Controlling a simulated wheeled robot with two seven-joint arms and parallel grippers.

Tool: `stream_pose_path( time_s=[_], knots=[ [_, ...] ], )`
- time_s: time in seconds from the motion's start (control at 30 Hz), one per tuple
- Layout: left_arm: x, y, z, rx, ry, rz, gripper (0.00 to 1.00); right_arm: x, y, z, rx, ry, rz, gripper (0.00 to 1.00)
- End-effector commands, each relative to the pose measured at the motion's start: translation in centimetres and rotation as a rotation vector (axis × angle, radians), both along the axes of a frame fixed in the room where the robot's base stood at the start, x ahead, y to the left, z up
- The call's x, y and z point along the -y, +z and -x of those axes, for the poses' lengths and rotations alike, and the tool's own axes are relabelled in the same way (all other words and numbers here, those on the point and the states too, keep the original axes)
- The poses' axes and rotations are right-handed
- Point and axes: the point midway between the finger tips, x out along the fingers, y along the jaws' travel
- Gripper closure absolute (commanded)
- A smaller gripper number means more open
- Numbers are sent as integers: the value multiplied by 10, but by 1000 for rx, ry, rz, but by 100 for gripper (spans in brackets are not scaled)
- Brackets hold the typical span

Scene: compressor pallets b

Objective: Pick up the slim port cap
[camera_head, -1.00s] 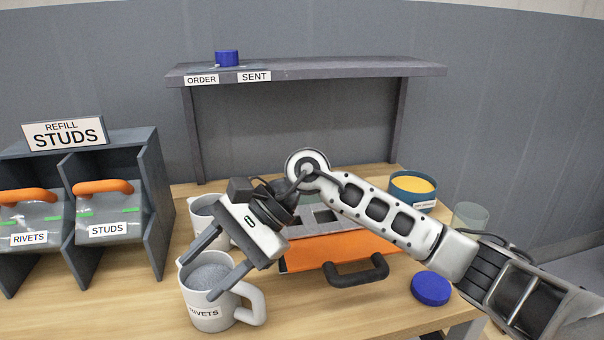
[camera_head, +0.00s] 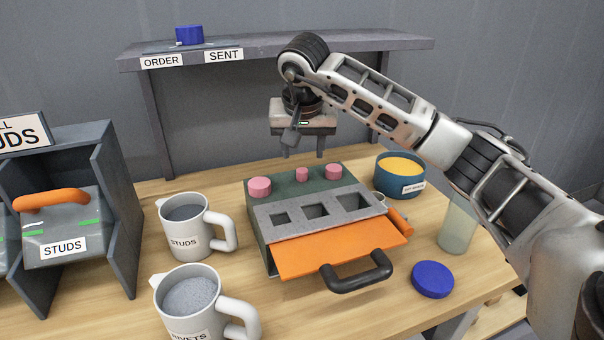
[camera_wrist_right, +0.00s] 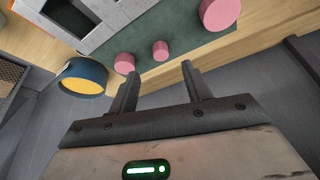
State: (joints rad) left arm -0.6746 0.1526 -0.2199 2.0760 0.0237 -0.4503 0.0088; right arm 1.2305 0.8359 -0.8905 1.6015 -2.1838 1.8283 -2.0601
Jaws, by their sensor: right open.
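Three pink caps stand on the dark green top at the back of a box (camera_head: 258,226). The slim port cap (camera_head: 302,174) is the narrowest, between a wide cap (camera_head: 259,187) on the left and a medium cap (camera_head: 331,172) on the right. My right gripper (camera_head: 303,155) points down, open and empty, just above the slim cap in the head view. In the right wrist view the slim cap (camera_wrist_right: 160,50) shows beyond and between the open fingertips (camera_wrist_right: 160,71), apart from them. My left gripper is not in view.
The box front has a grey panel with square holes and an orange flap (camera_head: 340,246) with a black handle. Mugs labelled STUDS (camera_head: 180,238) and RIVETS (camera_head: 180,310) stand left. A bowl (camera_head: 400,182), glass (camera_head: 456,226) and blue lid (camera_head: 432,279) are right. A shelf (camera_head: 350,46) stands behind.

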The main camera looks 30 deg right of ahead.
Motion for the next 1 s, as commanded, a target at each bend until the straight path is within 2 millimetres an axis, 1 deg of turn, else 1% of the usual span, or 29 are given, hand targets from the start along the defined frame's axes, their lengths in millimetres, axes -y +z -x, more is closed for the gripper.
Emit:
stream_pose_path(
  time_s=[0.07, 0.27, 0.4, 0.53, 0.67, 0.83, 0.87, 0.9, 0.97, 1.0],
  knots=[
    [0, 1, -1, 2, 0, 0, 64, 1, -8, -3, 0, 0, -1, 51],
    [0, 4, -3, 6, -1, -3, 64, 4, -20, -7, -2, 0, -2, 51],
    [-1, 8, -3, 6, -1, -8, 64, 9, -39, -14, -4, -1, -2, 51],
    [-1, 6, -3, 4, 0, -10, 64, 12, -55, -20, -1, 1, -3, 51],
    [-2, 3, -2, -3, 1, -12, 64, 14, -61, -22, 1, 1, -2, 51],
    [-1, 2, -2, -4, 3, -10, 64, 14, -61, -22, 2, 1, -2, 51],
    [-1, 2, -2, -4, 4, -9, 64, 14, -61, -22, 2, 1, -2, 57],
    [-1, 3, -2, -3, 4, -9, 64, 14, -61, -22, 2, 1, -2, 68],
    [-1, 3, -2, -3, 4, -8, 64, 14, -61, -22, 2, 1, -2, 85],
    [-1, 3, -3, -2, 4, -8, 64, 14, -60, -22, 2, 1, -2, 96]
  ],
)
